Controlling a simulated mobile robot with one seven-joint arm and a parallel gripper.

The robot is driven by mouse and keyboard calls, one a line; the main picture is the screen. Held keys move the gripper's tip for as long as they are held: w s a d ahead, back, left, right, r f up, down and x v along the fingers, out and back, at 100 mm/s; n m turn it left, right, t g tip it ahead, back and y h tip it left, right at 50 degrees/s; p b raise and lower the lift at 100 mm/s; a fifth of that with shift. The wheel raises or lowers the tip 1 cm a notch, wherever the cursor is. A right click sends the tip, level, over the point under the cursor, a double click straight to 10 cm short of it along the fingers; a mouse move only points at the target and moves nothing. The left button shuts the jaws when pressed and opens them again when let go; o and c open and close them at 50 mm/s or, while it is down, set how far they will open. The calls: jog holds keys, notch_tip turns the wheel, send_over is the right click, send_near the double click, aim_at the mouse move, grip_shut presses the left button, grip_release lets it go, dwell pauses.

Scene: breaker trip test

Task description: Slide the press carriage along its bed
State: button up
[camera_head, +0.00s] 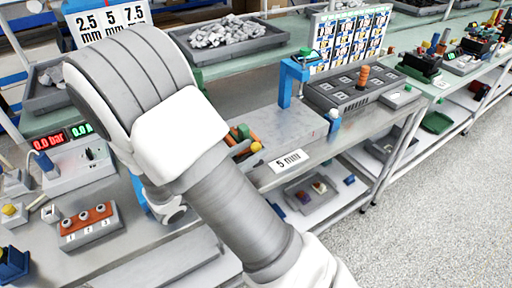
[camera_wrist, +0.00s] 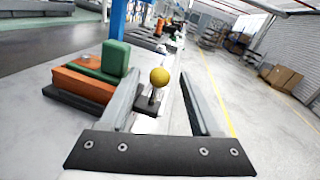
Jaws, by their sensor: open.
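In the wrist view, a yellow ball knob (camera_wrist: 159,76) stands on a short dark stem and block (camera_wrist: 151,103). A green block (camera_wrist: 115,58) and orange bars (camera_wrist: 85,88) lie to its left on a dark base. The yellow knob (camera_head: 256,147) also shows in the head view, beside my arm, which hides part of this group. I cannot tell for sure which part is the carriage and which is the bed. My gripper (camera_wrist: 161,73) is open, with the knob seen between its fingers; no contact is clear. The fingers are hidden in the head view.
A "5 mm" sign (camera_head: 288,161) is on the bench front edge. A blue post (camera_head: 285,87) and a dark socket box (camera_head: 352,88) stand to the right. A gauge box (camera_head: 78,165) and a three-button box (camera_head: 90,226) are at left. The floor (camera_head: 440,215) is clear.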

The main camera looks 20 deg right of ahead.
jog(key=shift+x, duration=1.1)
grip_shut()
dwell(0.7)
